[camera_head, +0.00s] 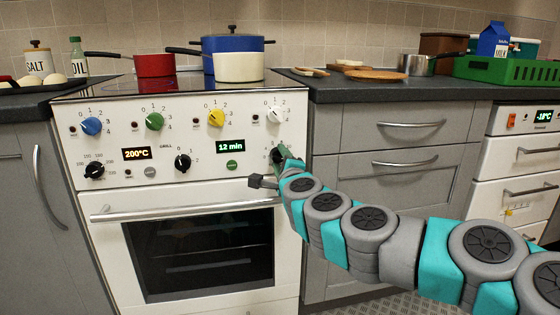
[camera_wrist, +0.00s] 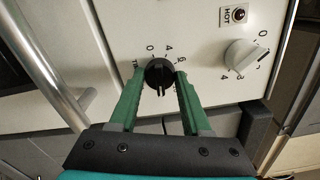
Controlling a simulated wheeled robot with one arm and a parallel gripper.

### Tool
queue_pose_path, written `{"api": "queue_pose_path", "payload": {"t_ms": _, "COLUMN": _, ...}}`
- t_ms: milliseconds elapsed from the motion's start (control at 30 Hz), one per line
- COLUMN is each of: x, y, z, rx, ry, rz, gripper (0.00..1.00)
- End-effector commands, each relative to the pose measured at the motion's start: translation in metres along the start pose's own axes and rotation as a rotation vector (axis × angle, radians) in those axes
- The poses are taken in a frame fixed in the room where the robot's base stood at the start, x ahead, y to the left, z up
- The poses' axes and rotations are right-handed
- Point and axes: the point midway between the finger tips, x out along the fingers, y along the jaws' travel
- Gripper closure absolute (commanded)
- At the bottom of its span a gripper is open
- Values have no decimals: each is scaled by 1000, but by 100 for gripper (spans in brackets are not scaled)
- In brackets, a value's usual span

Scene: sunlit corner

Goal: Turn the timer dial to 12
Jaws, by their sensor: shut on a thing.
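The timer dial (camera_wrist: 158,71) is a small black knob on the stove's white front panel. In the head view the dial (camera_head: 276,157) is at the panel's right end, partly hidden by my gripper (camera_head: 283,154). In the wrist view the green fingers of my gripper (camera_wrist: 160,77) are shut on the dial, one on each side. Numbers around the dial are partly covered; 0, 4 and 6 show. The green timer display (camera_head: 231,146) reads "12 min".
Coloured knobs (camera_head: 154,121) line the panel, and the oven handle (camera_head: 185,209) runs below. In the wrist view a white knob (camera_wrist: 243,55) is close on the right and the handle (camera_wrist: 48,72) is on the left. Drawers (camera_head: 405,161) flank the stove on the right.

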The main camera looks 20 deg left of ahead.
Motion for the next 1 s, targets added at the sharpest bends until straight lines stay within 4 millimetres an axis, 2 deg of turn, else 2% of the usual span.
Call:
{"api": "queue_pose_path", "payload": {"t_ms": 300, "x": 0, "y": 2, "z": 0, "rx": 78, "ry": 0, "rz": 3, "gripper": 100}}
{"api": "queue_pose_path", "payload": {"t_ms": 733, "x": 0, "y": 2, "z": 0, "rx": 84, "ry": 0, "rz": 3, "gripper": 100}}
{"api": "queue_pose_path", "payload": {"t_ms": 767, "x": 0, "y": 2, "z": 0, "rx": 84, "ry": 0, "rz": 3, "gripper": 49}}
{"api": "queue_pose_path", "payload": {"t_ms": 1000, "x": 0, "y": 1, "z": 0, "rx": 83, "ry": 0, "rz": 2, "gripper": 22}}
